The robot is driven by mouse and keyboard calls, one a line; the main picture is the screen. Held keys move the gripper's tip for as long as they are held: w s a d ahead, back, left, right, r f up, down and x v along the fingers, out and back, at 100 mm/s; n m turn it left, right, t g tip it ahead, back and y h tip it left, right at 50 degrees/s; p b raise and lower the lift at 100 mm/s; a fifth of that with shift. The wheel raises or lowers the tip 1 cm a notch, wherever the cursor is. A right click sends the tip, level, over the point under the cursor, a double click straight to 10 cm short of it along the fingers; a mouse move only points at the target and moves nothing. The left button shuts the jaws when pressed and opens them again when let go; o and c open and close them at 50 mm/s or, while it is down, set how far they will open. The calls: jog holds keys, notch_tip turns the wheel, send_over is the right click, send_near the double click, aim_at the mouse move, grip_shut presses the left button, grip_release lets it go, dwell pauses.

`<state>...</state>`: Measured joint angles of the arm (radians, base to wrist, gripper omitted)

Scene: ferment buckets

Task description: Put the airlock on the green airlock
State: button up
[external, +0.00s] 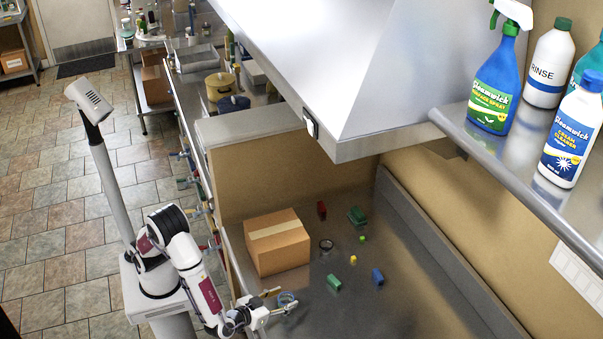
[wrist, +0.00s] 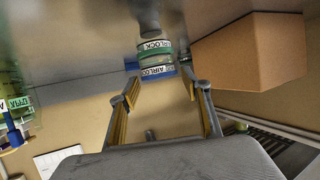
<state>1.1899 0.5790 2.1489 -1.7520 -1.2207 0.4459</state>
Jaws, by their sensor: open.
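My gripper (external: 281,299) is low over the metal counter at the front left, with its yellow fingers spread apart. In the wrist view my gripper (wrist: 161,87) is open. A round piece with a blue AIRLOCK label (wrist: 157,72) lies between and just beyond the fingertips. A piece with a green AIRLOCK label (wrist: 154,47) sits directly against it in line, and the two look stacked. The blue ring (external: 287,299) also shows at my fingertips in the external view; the green band cannot be made out there. Whether the fingers touch the pieces cannot be told.
A cardboard box (external: 279,247) stands close behind my gripper. Red (external: 321,210), green (external: 333,282) and blue (external: 377,277) blocks and a dark ring (external: 326,246) lie on the counter. A shelf with bottles (external: 495,85) and a hood are above. The counter's front right is clear.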

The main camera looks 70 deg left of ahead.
jog(key=v, duration=1)
jog(key=shift+r, duration=0.15)
dwell(0.6)
jog(key=w+d+r+m+h, duration=0.1)
jog(key=w+r+h, duration=0.8)
jog(key=w+r, duration=0.4)
jog(key=a+r+m+g+h, duration=0.1)
jog(key=a+r+m+h, duration=0.1)
jog(key=a+r, duration=0.15)
jog(key=s+a+f+g+y, duration=0.2)
jog(key=s+a, duration=0.4)
jog(key=a, duration=0.4)
jog(key=s+a+f+m+g+y, duration=0.1)
jog(key=s+a+f+g, duration=0.1)
jog(key=s+a, duration=0.5)
jog(key=s+a+f+g+y, duration=0.2)
jog(key=s+a, duration=0.5)
jog(key=a, duration=0.6)
jog(key=shift+s+a+m+y, duration=0.15)
jog(key=shift+a+m+y, duration=0.1)
jog(key=shift+m+y, duration=0.05)
